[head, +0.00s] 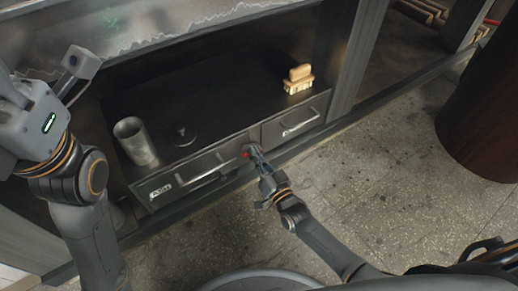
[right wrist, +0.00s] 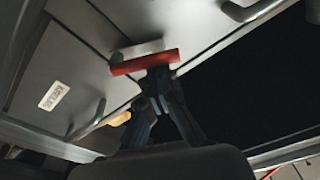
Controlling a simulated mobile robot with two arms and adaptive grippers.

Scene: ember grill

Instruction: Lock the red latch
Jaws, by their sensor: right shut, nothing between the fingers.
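The red latch (head: 246,154) sits on the front of the grey drawer unit, between the left drawer and the right drawer. In the right wrist view the latch (right wrist: 145,62) is a red bar beside a pale metal plate, tilted slightly in the picture. My right gripper (head: 255,151) is shut and empty, with its fingertips right at the latch. In the wrist view its fingertips (right wrist: 157,74) overlap the bar's lower edge; I cannot tell whether they press on it. My left gripper (head: 78,62) is raised at the left, away from the latch; its opening is unclear.
A metal cup (head: 136,141), a small dark knobbed object (head: 185,135) and a wooden-handled brush (head: 298,79) stand on the unit's dark top. The right drawer has a bar handle (head: 300,127). A label (head: 161,191) marks the left drawer. A dark round post (head: 485,110) stands at right; the floor in front is clear.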

